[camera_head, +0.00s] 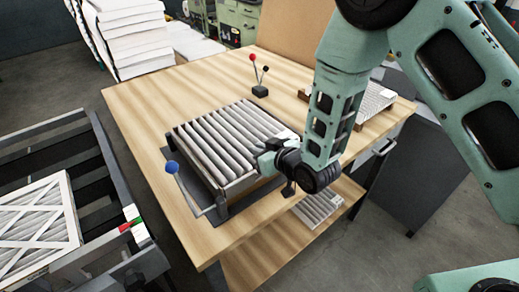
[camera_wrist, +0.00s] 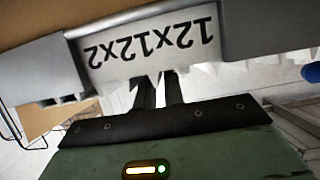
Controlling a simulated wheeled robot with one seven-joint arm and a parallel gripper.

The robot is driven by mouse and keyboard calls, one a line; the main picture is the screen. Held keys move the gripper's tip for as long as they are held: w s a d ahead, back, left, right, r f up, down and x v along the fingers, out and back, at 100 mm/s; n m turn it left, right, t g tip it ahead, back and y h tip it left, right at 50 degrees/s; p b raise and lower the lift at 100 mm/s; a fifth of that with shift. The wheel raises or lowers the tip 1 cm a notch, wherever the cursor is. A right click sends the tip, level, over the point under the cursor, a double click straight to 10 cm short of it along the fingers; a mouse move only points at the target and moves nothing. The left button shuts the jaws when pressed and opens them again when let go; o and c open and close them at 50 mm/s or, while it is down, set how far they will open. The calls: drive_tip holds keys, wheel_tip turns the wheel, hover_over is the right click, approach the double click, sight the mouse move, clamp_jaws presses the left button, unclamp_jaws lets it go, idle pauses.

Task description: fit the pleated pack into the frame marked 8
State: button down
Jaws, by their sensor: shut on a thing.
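The pleated pack (camera_head: 225,140), white with grey folds, lies flat on the dark grey fixture (camera_head: 240,205) on the wooden table. My gripper (camera_head: 268,160) is at the pack's near right corner. In the wrist view, my gripper's two dark fingers (camera_wrist: 160,92) are close together at the pack's edge, under a white label (camera_wrist: 145,45) reading 12x12x2 upside down. The gripper is shut on the pack's edge; the fingertips' contact is partly hidden. No mark 8 is legible, and whether a frame surrounds the pack cannot be told.
A blue-knobbed lever (camera_head: 172,168) stands at the fixture's left. A small stand with red and black knobs (camera_head: 260,90) is behind. A white gridded panel (camera_head: 375,103) lies at the table's right. A crossed-front filter (camera_head: 40,225) sits on the left conveyor. The table's front left is clear.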

drive_tip(key=shift+f+b, duration=0.7)
drive_tip(key=c, duration=1.8)
unclamp_jaws()
drive_tip(key=shift+r, duration=0.15)
drive_tip(key=shift+r+p, duration=1.2)
drive_tip(key=shift+r, duration=0.95)
drive_tip(key=o, duration=0.6)
